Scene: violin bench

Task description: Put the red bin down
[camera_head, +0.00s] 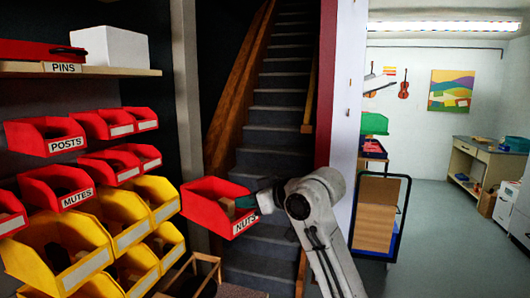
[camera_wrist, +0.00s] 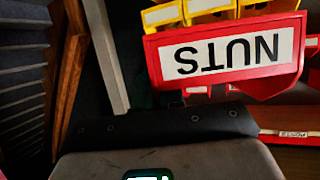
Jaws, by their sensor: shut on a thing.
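The red bin labelled NUTS (camera_head: 207,214) is in the middle of the head view, held up in the air to the right of the bin rack. Something tan shows inside it. My gripper (camera_head: 246,202) is at the bin's right side and shut on it; its fingertips are mostly hidden. In the wrist view the bin's front with the NUTS label (camera_wrist: 290,72) appears upside down, beyond the dark edge of my gripper. The fingertips are not clear there.
Red bins labelled POSTS (camera_head: 30,137) and MUTES (camera_head: 45,203) and several yellow bins (camera_head: 75,270) fill the rack at left. A shelf (camera_head: 110,72) holds a white box (camera_head: 110,46). A wooden crate (camera_head: 205,265) is below the held bin. Stairs (camera_head: 278,120) rise behind.

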